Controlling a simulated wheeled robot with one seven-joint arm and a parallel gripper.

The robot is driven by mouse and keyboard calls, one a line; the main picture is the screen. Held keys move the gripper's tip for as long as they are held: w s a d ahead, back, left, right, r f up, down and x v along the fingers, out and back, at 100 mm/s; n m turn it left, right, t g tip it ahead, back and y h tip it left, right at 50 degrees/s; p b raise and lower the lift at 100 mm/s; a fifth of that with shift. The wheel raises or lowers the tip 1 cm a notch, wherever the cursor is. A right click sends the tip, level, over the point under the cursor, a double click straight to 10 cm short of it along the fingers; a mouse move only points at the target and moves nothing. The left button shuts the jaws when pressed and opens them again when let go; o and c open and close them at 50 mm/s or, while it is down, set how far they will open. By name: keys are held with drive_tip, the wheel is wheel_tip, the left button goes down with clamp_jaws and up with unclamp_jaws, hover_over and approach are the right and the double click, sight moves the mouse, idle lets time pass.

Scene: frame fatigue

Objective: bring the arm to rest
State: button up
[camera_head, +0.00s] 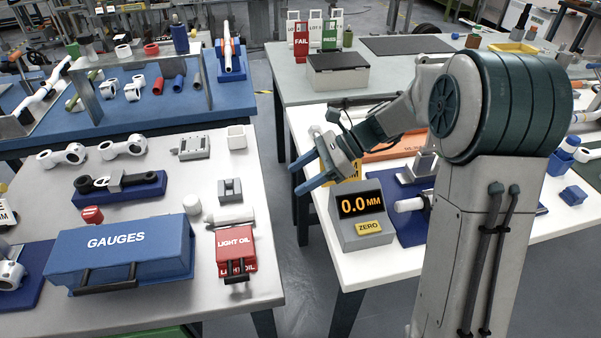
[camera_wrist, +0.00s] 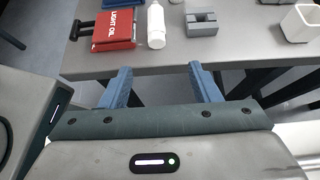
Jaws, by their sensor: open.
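My arm rises at the right of the head view and bends over the right-hand table. My gripper (camera_head: 312,173) has blue fingers and hangs over the gap between the two front tables, near the right-hand table's left edge. In the wrist view my gripper (camera_wrist: 160,85) shows two blue fingers spread apart with nothing between them. Beyond the fingertips lies the edge of the left-hand table (camera_wrist: 240,50). The grey gauge display (camera_head: 362,215), reading 0.0 MM, stands just right of and below my gripper.
A red light oil can (camera_head: 235,250) and a blue gauges box (camera_head: 120,255) stand on the left table. The can also shows in the wrist view (camera_wrist: 115,28), beside a white cylinder (camera_wrist: 156,25). Behind are a blue-topped bench and a grey table with a black-lidded box (camera_head: 338,70).

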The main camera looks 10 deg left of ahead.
drive_tip(key=s+d+r+n+t+h+p, duration=0.3)
drive_tip(key=s+d+r+n+h+p, duration=0.1)
drive_tip(key=s+d+n, duration=0.3)
drive_tip(key=s+d+r+n+t+h+p, duration=0.3)
drive_tip(key=s+d+r+n+h, duration=0.3)
drive_tip(key=s+d, duration=0.4)
drive_tip(key=d+r+n+p, duration=0.1)
drive_tip(key=d, duration=0.1)
drive_tip(key=shift+s+d+h+p, duration=0.35)
drive_tip(key=shift+s+h, duration=0.05)
drive_tip(key=shift+a, duration=0.1)
